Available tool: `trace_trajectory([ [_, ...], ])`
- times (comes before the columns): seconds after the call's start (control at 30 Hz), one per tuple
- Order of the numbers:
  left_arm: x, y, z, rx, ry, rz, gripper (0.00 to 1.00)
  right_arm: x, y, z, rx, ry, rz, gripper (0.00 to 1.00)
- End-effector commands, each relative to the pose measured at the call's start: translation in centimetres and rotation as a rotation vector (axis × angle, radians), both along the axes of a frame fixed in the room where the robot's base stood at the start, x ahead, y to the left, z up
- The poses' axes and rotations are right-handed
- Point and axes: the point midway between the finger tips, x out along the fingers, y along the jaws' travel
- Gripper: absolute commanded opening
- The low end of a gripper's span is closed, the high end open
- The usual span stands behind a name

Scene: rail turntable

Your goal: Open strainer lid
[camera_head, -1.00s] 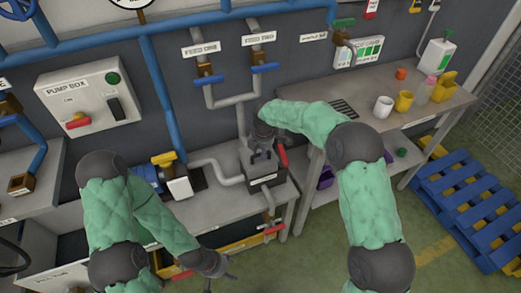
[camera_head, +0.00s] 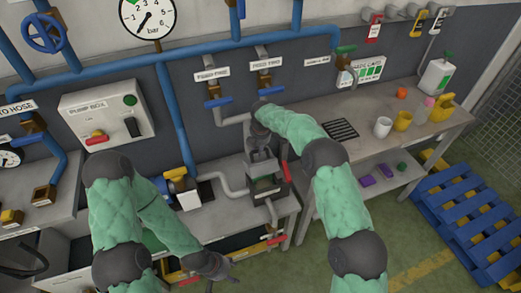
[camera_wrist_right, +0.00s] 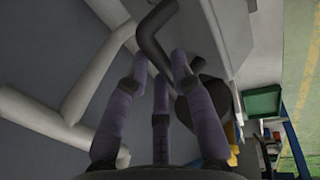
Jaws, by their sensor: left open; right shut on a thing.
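The strainer (camera_head: 266,187) is a grey box on the bench, joined to a grey pipe on its left. My right gripper (camera_head: 262,150) is above it, pointing down. In the right wrist view the fingers (camera_wrist_right: 160,68) close around a dark bent bar, the lid handle (camera_wrist_right: 149,38), beside a pale grey block. The gripper and small picture size hide much of the lid, so I cannot tell how far open it is. My left gripper (camera_head: 215,268) is open and empty, low in front of the bench.
A red-handled lever (camera_head: 286,172) stands close to the strainer's right side. Blue-handled feed valves (camera_head: 265,92) are on the wall behind. A side table (camera_head: 360,150) with cups stands to the right. A blue pallet (camera_head: 470,220) lies on the floor.

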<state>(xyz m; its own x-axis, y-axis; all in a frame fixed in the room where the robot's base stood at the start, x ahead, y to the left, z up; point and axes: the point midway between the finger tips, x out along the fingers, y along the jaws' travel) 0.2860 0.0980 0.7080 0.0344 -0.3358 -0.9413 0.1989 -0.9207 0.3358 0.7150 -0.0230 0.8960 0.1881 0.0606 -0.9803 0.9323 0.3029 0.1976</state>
Motion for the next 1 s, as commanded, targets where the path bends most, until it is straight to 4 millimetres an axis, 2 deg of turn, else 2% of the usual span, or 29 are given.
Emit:
trace_trajectory([
  [0.23,-0.01,0.00,0.57,0.000,0.000,0.000,0.57,0.79,0.31,-0.12,0.000,0.002,0.000,0.00],
  [0.67,-0.01,-0.01,0.58,0.000,0.000,0.000,0.57,0.82,0.33,-0.23,0.000,0.004,0.000,0.00],
  [0.7,-0.01,-0.01,0.59,0.000,0.000,0.000,0.57,0.81,0.33,-0.24,0.000,0.004,0.001,0.35],
  [0.73,-0.01,-0.01,0.59,0.000,0.000,0.000,0.57,0.81,0.33,-0.23,0.000,0.004,0.000,0.44],
  [0.77,-0.01,-0.01,0.59,0.000,0.000,0.000,0.57,0.82,0.32,-0.22,0.000,0.004,0.000,0.48],
  [1.0,-0.01,0.00,0.60,0.000,0.000,0.000,0.57,0.88,0.31,-0.07,-0.001,0.002,0.000,0.48],
])
